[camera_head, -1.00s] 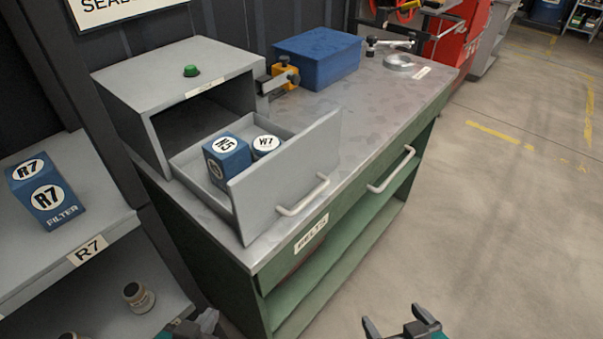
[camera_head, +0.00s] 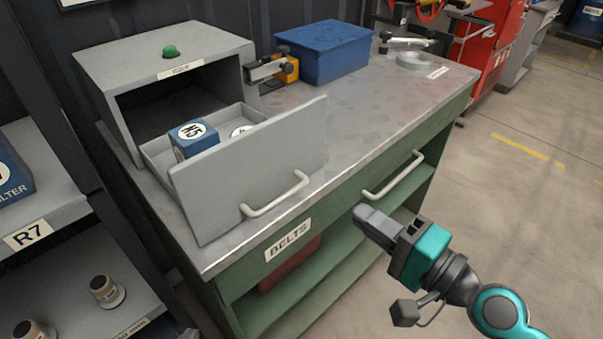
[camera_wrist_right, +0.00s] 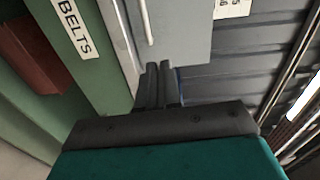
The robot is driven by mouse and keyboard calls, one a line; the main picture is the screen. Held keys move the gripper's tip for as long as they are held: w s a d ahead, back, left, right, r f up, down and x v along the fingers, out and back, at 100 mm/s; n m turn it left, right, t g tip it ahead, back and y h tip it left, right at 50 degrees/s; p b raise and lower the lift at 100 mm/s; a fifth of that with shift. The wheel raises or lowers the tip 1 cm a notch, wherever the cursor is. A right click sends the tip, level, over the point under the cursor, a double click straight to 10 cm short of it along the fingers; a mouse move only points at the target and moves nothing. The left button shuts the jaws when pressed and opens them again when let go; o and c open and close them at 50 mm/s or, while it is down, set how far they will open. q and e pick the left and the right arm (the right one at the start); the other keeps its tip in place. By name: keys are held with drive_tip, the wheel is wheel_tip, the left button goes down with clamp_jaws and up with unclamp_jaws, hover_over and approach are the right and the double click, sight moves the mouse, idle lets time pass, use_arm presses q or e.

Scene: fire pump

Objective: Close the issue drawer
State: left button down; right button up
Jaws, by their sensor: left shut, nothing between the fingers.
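The issue drawer (camera_head: 250,165) stands pulled out of a grey cabinet (camera_head: 165,50) on the bench. Its front has a pale bar handle (camera_head: 275,195). Inside are a blue N5 box (camera_head: 193,141) and a round-topped item (camera_head: 241,131), mostly hidden by the front. My right gripper (camera_head: 362,216) is shut and empty, in front of the bench, right of the drawer front and apart from it in the head view. In the right wrist view its fingers (camera_wrist_right: 158,68) are together, pointing towards the drawer front (camera_wrist_right: 185,35). Only a bit of my left gripper (camera_head: 190,334) shows at the bottom edge.
The metal benchtop (camera_head: 385,105) holds a blue bin (camera_head: 325,53) and a yellow-and-black clamp-like part (camera_head: 285,68). A green lower drawer with a handle (camera_head: 393,176) is below. The floor at right is clear.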

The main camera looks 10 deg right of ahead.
drive_tip(key=shift+w+r, duration=0.1)
drive_tip(key=shift+r, duration=0.15)
clamp_jaws()
drive_tip(key=p, duration=0.3)
approach(290, 163)
drive_tip(key=x, duration=0.6)
drive_tip(key=shift+w+a+f, duration=0.1)
drive_tip(key=shift+w+a, duration=0.1)
drive_tip(key=shift+w, duration=0.15)
drive_tip(key=shift+w, duration=0.1)
